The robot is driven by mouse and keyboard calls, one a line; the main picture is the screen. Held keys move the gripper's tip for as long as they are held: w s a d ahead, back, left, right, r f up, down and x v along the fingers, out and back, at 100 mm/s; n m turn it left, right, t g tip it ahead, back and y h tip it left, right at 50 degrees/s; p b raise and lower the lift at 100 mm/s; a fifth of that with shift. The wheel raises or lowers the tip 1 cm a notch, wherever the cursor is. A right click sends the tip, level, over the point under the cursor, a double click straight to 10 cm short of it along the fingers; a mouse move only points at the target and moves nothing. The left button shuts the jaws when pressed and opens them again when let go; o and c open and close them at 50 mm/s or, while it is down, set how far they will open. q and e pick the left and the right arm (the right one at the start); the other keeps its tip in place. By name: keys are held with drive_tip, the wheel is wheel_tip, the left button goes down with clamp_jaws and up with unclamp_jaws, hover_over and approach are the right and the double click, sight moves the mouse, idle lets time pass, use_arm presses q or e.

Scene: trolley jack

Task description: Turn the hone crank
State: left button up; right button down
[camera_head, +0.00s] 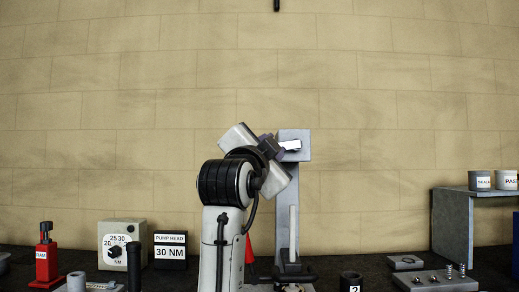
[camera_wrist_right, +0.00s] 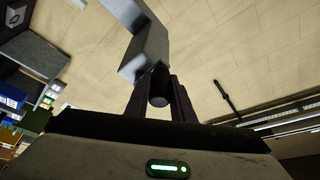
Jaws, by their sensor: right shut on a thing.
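The hone stand is a tall grey post (camera_head: 302,134) in the middle of the head view. A light crank piece (camera_head: 290,145) shows at its top, partly hidden by my right gripper (camera_head: 275,148). In the right wrist view the crank has a grey angled arm (camera_wrist_right: 150,48) ending in a short black grip (camera_wrist_right: 159,80). My right gripper (camera_wrist_right: 159,100) has its dark fingers on both sides of this black grip and is shut on it. My left gripper is not in view.
At right are a grey plate with pegs (camera_head: 435,281) and a shelf (camera_head: 455,192) bearing labelled cups (camera_head: 480,180).

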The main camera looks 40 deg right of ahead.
drive_tip(key=shift+r, duration=0.1)
drive_tip(key=c, duration=1.5)
unclamp_jaws()
drive_tip(key=shift+c, duration=0.2)
use_arm(q)
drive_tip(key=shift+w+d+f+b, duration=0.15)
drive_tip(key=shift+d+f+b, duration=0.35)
drive_tip(key=shift+b, duration=0.7)
use_arm(e)
drive_tip(key=v, duration=1)
drive_tip(key=shift+s, duration=0.15)
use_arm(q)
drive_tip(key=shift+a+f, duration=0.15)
use_arm(e)
drive_tip(key=shift+a, duration=0.1)
